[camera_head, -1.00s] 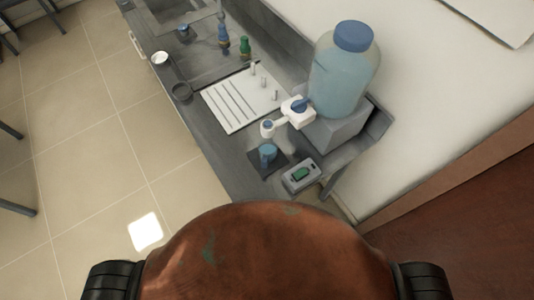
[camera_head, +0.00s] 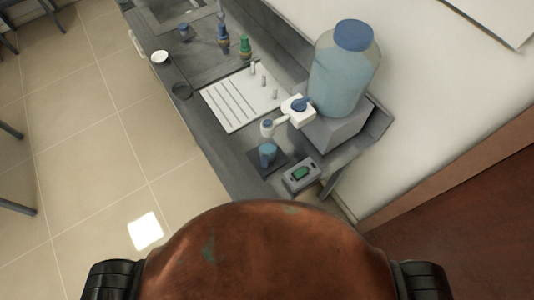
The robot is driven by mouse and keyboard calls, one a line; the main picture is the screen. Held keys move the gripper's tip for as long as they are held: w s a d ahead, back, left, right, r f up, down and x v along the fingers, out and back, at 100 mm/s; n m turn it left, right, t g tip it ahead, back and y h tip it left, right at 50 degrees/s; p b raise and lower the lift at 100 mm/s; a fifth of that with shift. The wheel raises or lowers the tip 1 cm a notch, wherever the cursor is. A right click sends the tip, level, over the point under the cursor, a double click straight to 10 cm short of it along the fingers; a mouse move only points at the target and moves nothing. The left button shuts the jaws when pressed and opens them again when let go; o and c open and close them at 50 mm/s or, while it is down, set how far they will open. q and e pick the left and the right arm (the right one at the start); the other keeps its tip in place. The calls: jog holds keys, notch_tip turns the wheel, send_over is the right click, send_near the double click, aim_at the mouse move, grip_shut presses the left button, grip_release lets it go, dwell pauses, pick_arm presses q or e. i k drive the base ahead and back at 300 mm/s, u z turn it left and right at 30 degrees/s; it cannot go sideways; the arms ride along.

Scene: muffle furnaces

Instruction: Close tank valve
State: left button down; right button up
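A translucent blue tank (camera_head: 343,75) with a blue lid stands on a grey block (camera_head: 335,128) at the right end of the grey counter. A white valve (camera_head: 299,113) with a blue handle (camera_head: 298,103) sticks out from the tank's lower left side, and its spout (camera_head: 268,127) points toward the counter. I cannot tell whether the valve is open or shut. A blue cup (camera_head: 267,153) stands below the spout on a dark scale plate (camera_head: 262,166). Neither of my grippers is in view.
A scale display (camera_head: 301,174) sits at the counter's near end. A white drying board with pegs (camera_head: 240,98), bottles with blue and green tops (camera_head: 245,46), and a sink lie farther along the counter.

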aim_at(299, 106)
jog(key=z, duration=0.85)
jog(key=k, duration=0.95)
jog(key=u, duration=1.2)
